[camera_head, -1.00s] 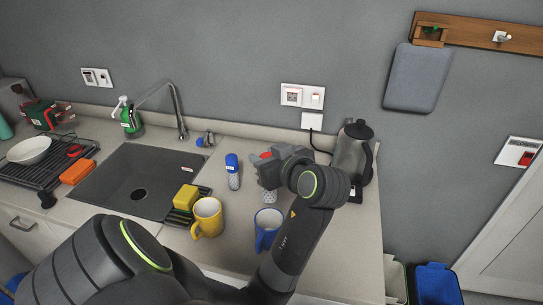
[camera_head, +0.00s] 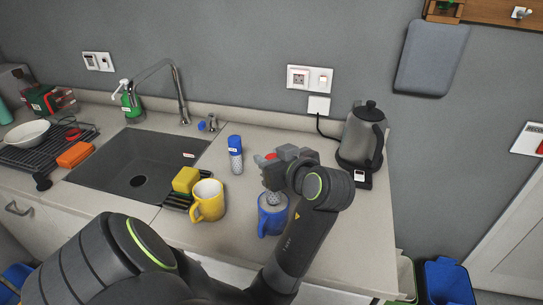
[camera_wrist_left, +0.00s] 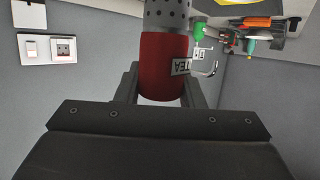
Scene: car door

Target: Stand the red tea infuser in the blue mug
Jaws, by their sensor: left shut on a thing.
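My left gripper (camera_head: 273,172) is shut on the red tea infuser (camera_head: 270,157). The infuser is upright, its red cap between the jaws and its grey perforated part pointing down. In the left wrist view the red cap (camera_wrist_left: 162,68) with a TEA label sits between the fingers. The blue mug (camera_head: 270,226) stands upright on the counter directly below the gripper. The infuser's perforated end shows at the mug's mouth; I cannot tell how far it reaches inside. My right gripper is not in view.
A yellow mug (camera_head: 208,201) stands left of the blue mug, next to a yellow sponge (camera_head: 186,179). A kettle (camera_head: 359,138) is at the right, the sink (camera_head: 135,168) at the left. The counter's front edge is close.

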